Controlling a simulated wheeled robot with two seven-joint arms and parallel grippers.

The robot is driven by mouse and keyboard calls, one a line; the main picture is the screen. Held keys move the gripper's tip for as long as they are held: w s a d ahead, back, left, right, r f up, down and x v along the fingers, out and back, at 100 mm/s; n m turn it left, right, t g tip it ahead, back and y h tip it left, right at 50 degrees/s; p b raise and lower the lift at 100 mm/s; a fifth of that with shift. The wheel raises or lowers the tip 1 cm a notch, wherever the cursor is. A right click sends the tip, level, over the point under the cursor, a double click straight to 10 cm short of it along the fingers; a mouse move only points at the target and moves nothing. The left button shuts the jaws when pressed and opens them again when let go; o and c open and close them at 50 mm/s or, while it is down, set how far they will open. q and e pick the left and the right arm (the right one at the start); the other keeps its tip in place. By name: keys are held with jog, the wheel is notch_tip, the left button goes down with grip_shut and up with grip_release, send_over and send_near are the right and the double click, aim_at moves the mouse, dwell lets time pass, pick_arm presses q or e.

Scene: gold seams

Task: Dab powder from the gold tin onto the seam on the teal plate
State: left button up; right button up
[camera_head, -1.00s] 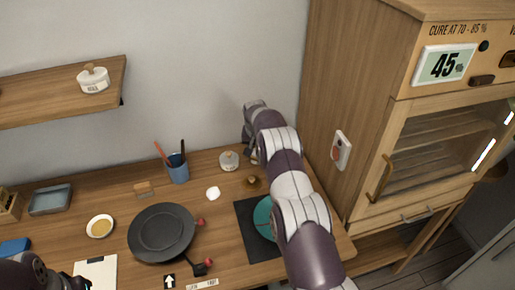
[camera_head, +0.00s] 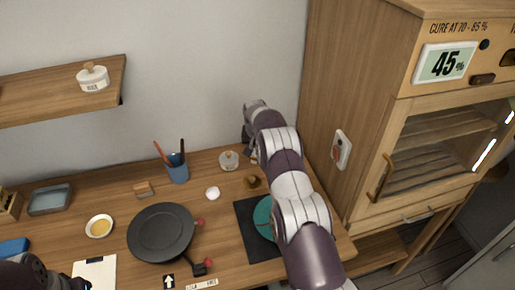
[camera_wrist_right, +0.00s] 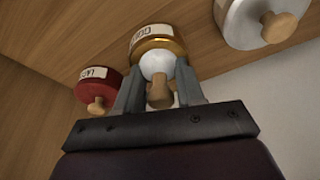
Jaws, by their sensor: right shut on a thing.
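In the right wrist view my right gripper (camera_wrist_right: 158,82) is shut on a dabber with a white round head (camera_wrist_right: 157,64) and a wooden handle (camera_wrist_right: 159,96). The gold tin (camera_wrist_right: 160,40), with a pale label, is just beyond the white head; I cannot tell whether they touch. In the head view my right arm hides most of this gripper. The teal plate (camera_head: 263,217) lies on a dark mat (camera_head: 247,232), partly covered by my right arm; its seam cannot be made out. My left gripper is not visible; only part of my left arm shows at lower left.
A red tin (camera_wrist_right: 97,84) and a white tin (camera_wrist_right: 243,22) flank the gold one. A black pan-like disc (camera_head: 161,232), a bowl of yellow stuff (camera_head: 99,227) and a blue cup (camera_head: 178,172) stand on the table. A wooden cabinet (camera_head: 345,100) rises at right.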

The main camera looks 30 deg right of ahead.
jog(key=shift+s+a+f+b, duration=0.1)
jog(key=shift+s+f+b, duration=0.15)
jog(key=shift+f+b, duration=0.2)
dwell(1.3)
jog(key=shift+r, duration=0.1)
jog(key=r+p, duration=0.1)
jog(key=r, duration=0.1)
jog(key=r+p, duration=0.1)
jog(key=r, duration=0.2)
jog(key=r+p, duration=0.1)
jog(key=r, duration=0.1)
jog(key=shift+w+r+p, duration=0.15)
jog(key=shift+w+p, duration=0.1)
jog(key=shift+p, duration=0.1)
dwell(0.3)
